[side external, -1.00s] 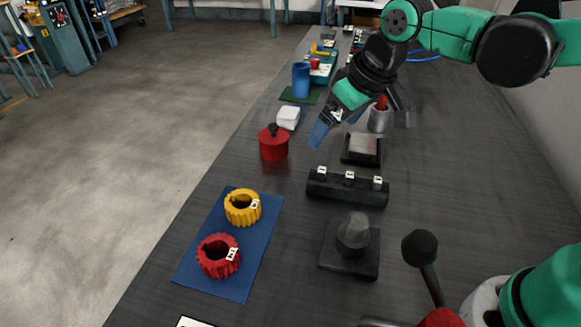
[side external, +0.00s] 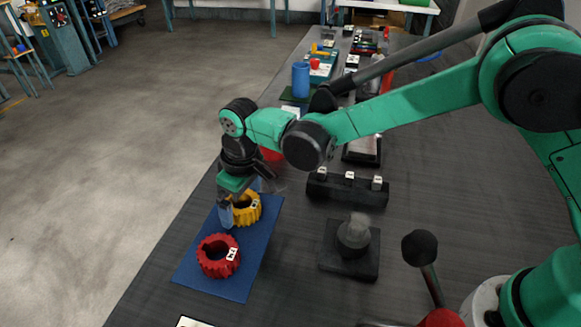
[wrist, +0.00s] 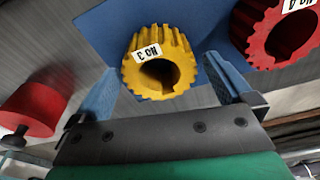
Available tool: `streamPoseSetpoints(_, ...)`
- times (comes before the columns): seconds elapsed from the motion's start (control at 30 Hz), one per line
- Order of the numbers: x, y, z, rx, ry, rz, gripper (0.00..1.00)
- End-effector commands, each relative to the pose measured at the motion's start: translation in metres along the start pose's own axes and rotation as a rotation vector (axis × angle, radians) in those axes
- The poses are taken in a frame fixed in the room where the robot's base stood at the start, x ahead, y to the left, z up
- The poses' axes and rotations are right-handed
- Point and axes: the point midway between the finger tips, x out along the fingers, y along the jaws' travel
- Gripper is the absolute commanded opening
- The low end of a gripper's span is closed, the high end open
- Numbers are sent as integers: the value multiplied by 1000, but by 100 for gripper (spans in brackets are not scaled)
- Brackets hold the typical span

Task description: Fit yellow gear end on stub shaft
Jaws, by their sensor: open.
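The yellow gear (side external: 247,209) lies on the blue mat (side external: 226,284), with its bore facing up and a white label on it. In the wrist view the yellow gear (wrist: 160,62) sits between and ahead of my open fingers. My gripper (side external: 243,203) is over the yellow gear and partly hides it; it also shows in the wrist view (wrist: 170,88), empty. The red gear (side external: 218,256) lies nearer on the same mat and shows at the upper right of the wrist view (wrist: 280,32). The stub shaft (side external: 354,233) stands upright and bare on a dark square base.
A black block (side external: 347,188) with several white tags lies behind the stub shaft. A black ball-topped lever (side external: 420,248) stands right of it. A red lidded pot (wrist: 32,108) is left of my gripper in the wrist view. Bare table lies between mat and shaft.

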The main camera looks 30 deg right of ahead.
Motion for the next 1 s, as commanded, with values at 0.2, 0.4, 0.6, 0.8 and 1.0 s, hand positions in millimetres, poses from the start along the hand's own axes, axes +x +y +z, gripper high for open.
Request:
streamPoseSetpoints(0.2, 9, 0, 0, 1, 1, 0, 100)
streamPoseSetpoints(0.4, 9, 0, 0, 1, 1, 0, 86)
streamPoseSetpoints(0.6, 9, 0, 0, 1, 1, 0, 29)
streamPoseSetpoints(0.8, 8, 0, 0, 1, 1, 0, 1)
streamPoseSetpoints(1.0, 6, 0, 0, 1, 1, 0, 1)
